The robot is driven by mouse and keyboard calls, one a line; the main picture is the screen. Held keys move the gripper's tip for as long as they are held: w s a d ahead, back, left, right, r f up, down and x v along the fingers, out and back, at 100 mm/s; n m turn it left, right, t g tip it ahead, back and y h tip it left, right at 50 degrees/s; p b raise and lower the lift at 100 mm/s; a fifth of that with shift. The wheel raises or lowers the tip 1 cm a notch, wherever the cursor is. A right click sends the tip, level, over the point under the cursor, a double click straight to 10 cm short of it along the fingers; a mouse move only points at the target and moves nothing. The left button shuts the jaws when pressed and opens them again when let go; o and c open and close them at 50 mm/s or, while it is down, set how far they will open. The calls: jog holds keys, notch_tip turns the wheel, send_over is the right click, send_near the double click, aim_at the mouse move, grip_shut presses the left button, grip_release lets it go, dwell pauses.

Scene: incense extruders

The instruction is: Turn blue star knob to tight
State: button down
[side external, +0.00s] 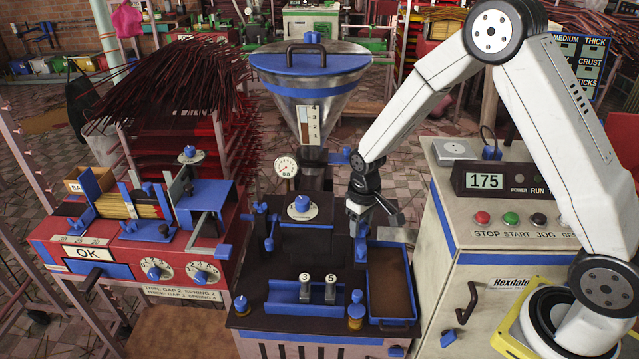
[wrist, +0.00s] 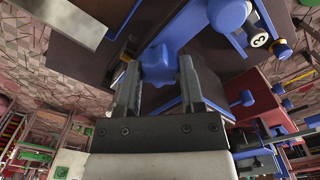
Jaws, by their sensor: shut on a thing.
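The blue star knob (wrist: 158,64) shows in the middle of the wrist view, between the two grey fingers of my gripper (wrist: 159,80). The fingers are shut on its sides. In the side external view my gripper (side external: 358,218) points down at the right side of the dark extruder block (side external: 300,262), close to the blue-rimmed tray. There the knob is mostly hidden by the fingers. No mark telling how tight the knob is can be read in either view.
A hopper with a blue lid (side external: 308,62) stands behind the block. A blue-rimmed tray (side external: 394,326) lies at the block's right. A control cabinet (side external: 490,240) reading 175 is at the right.

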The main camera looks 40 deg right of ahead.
aim_at(362, 226)
jog(key=m, duration=0.6)
jog(key=shift+m, duration=0.3)
jog(key=m, duration=0.6)
dwell(0.3)
jog(key=shift+c, duration=1)
grip_release()
jog(key=shift+r, duration=0.1)
jog(key=shift+r, duration=3.85)
jog(key=shift+s, duration=0.1)
